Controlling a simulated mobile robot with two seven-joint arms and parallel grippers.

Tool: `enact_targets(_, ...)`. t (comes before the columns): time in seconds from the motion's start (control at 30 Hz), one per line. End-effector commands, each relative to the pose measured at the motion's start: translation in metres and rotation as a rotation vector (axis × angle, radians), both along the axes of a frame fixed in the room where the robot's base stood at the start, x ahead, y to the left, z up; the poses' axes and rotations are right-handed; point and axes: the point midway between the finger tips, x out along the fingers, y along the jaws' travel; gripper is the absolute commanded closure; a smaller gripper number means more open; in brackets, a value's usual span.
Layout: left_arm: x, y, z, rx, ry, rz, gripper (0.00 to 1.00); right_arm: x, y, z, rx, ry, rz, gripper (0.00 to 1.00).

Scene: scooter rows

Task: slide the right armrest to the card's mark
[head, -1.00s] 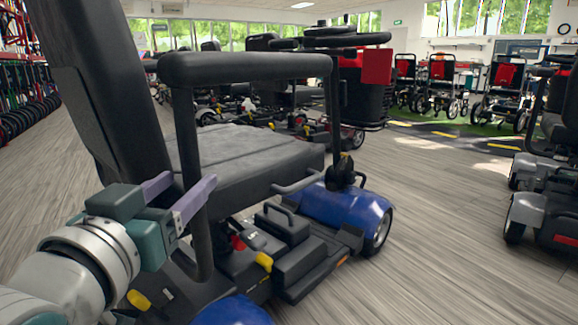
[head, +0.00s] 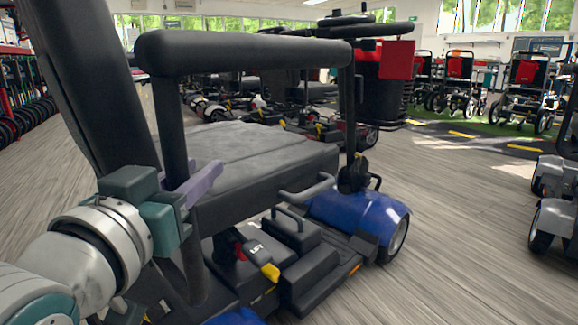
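The near armrest, on the scooter's right side, has a thick black padded bar (head: 245,50) across the upper left of the head view. Its rear post (head: 170,115) drops beside the seat back. My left gripper (head: 190,180) is at this post below the bar. Its lilac fingers look apart, one on each side of the post; the post hides much of one finger, and I cannot tell whether they touch it. A plain red card (head: 396,62) shows by the front basket; no mark is readable on it. My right gripper is out of view.
The scooter's grey seat (head: 240,150) and tall backrest (head: 90,85) stand close to my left arm. A blue fender (head: 355,215) is in front. Other scooters and wheelchairs (head: 525,85) stand behind.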

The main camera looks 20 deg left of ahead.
Motion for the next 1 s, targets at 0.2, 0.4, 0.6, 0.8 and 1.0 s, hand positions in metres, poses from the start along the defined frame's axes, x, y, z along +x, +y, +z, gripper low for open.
enact_targets(0.2, 0.0001, 0.0000, 0.0001, 0.000, 0.000, 0.000, 0.94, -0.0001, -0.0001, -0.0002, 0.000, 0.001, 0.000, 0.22)
enact_targets(0.4, 0.0001, 0.0000, 0.0000, 0.000, 0.000, 0.000, 1.00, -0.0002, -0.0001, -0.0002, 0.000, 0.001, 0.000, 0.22)
enact_targets(0.6, 0.0001, 0.0000, 0.0000, 0.000, 0.000, 0.000, 1.00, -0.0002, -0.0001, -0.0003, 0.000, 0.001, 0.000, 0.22)
enact_targets(0.8, 0.0001, 0.0000, -0.0001, 0.000, 0.000, 0.000, 1.00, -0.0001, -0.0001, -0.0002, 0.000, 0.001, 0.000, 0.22)
enact_targets(1.0, 0.0001, 0.0000, -0.0002, 0.000, 0.000, 0.000, 1.00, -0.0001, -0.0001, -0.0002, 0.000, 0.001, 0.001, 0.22)
